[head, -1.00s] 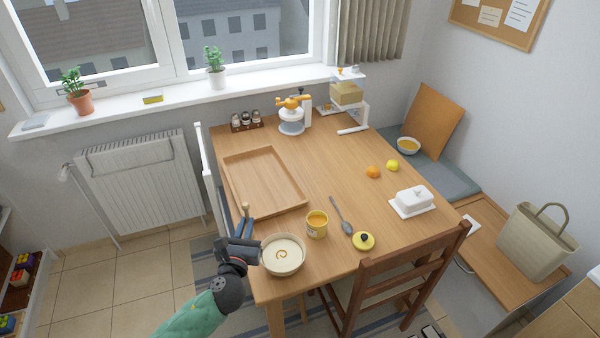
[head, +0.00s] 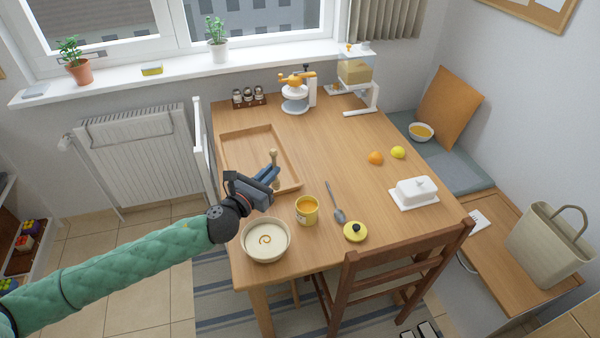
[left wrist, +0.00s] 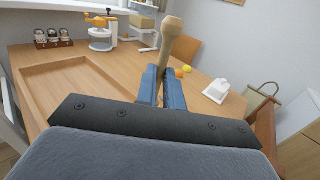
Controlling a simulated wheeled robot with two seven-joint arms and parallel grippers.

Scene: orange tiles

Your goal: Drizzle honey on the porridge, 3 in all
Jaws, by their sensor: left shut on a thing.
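The porridge bowl (head: 266,241) stands at the near left corner of the table, with a golden honey swirl (head: 265,239) on its pale surface. The yellow honey pot (head: 306,211) stands open to its right. Its yellow lid (head: 355,232) with a dark knob lies further right. My left gripper (head: 270,177) is shut on a wooden stick, seemingly the honey dipper (head: 274,158), above the tray's near right part. In the left wrist view the dipper (left wrist: 170,38) stands upright between the blue fingers (left wrist: 162,88); its lower end is hidden. My right gripper is out of view.
A wooden tray (head: 231,153) lies at the table's left. A spoon (head: 335,203) lies right of the pot. A butter dish (head: 415,192), an orange (head: 375,158) and a lemon (head: 398,152) are at the right. A chair (head: 398,265) stands at the near edge.

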